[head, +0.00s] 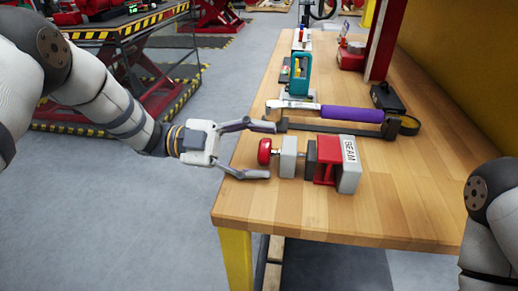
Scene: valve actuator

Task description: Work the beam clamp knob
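The beam clamp (325,161) lies on the wooden bench near its front left part. It has grey blocks, a red body and a white plate lettered "BEAM". Its round red knob (265,151) points left, toward the bench's left edge. My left gripper (272,151) comes in from the left with its two fingers spread, one on the far side of the knob and one on the near side. I cannot tell whether either finger touches the knob; a gap shows around it. Only part of my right arm shows at the right edge; its gripper is out of view.
A purple-handled tool (352,114) and a dark bar (340,129) lie just behind the clamp. A teal device (300,73), a black box (387,98) and a red post (384,40) are farther back. The bench (400,205) is bare in front and to the right.

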